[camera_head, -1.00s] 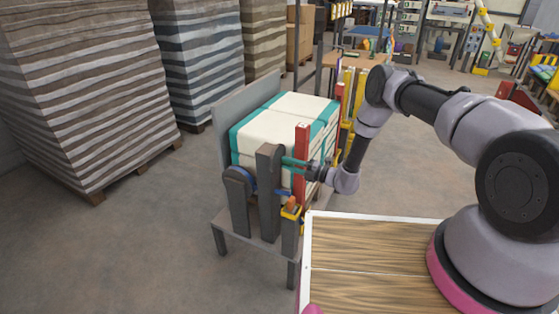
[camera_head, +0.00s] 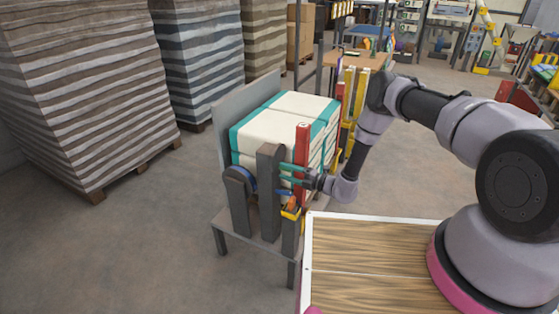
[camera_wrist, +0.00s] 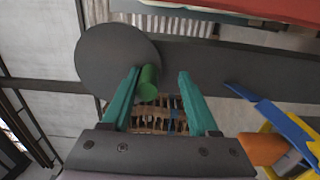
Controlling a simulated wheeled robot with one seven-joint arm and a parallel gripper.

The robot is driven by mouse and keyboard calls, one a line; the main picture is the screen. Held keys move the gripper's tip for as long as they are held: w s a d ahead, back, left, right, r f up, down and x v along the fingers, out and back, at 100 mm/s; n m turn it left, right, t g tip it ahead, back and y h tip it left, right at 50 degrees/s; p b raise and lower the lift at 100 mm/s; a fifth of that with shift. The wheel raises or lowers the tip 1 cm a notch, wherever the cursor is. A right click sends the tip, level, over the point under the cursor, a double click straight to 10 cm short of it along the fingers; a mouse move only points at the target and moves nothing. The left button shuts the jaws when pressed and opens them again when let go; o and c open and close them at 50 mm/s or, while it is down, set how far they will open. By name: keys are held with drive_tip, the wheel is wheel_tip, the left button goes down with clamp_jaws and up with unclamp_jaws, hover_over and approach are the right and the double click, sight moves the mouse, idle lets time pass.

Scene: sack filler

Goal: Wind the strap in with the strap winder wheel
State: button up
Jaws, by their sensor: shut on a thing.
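The winder wheel is a dark grey disc (camera_wrist: 112,52) in the wrist view, in front of a dark grey post (camera_wrist: 235,65). A short green handle (camera_wrist: 149,83) stands out from the disc's face near its rim. My gripper (camera_wrist: 158,74) has teal fingers on either side of the handle, which lies against the left finger. In the head view my gripper (camera_head: 283,173) reaches in beside the grey post (camera_head: 269,195). I cannot make out the disc or the handle there. A blue flat piece, perhaps strap (camera_wrist: 272,112), runs at the right of the wrist view.
A white bale with teal bands (camera_head: 275,130) sits on the grey stand. A red post (camera_head: 302,150) is close to my gripper. A yellow holder with an orange-handled item (camera_head: 291,210) is just below.

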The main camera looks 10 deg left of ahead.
sight(277, 168)
drive_tip(key=shift+s+a+g, duration=0.3)
drive_tip(key=shift+s+a, duration=0.15)
drive_tip(key=shift+c, duration=0.2)
drive_tip(key=shift+s+a+r, duration=0.2)
drive_tip(key=shift+s+r, duration=0.35)
drive_tip(key=shift+s, duration=0.05)
clamp_jaws()
drive_tip(key=shift+s+a+r, duration=0.15)
drive_tip(key=shift+s+r, duration=0.15)
drive_tip(key=shift+r, duration=0.05)
drive_tip(key=o, duration=1.2)
unclamp_jaws()
drive_tip(key=shift+w+r, duration=0.1)
drive_tip(key=shift+o, duration=0.2)
drive_tip(key=shift+w+r, duration=0.15)
drive_tip(key=shift+w, duration=0.1)
drive_tip(key=shift+w+d+r, duration=0.1)
drive_tip(key=shift+d, duration=0.45)
drive_tip(key=v, duration=0.7)
drive_tip(key=shift+s+f, duration=0.4)
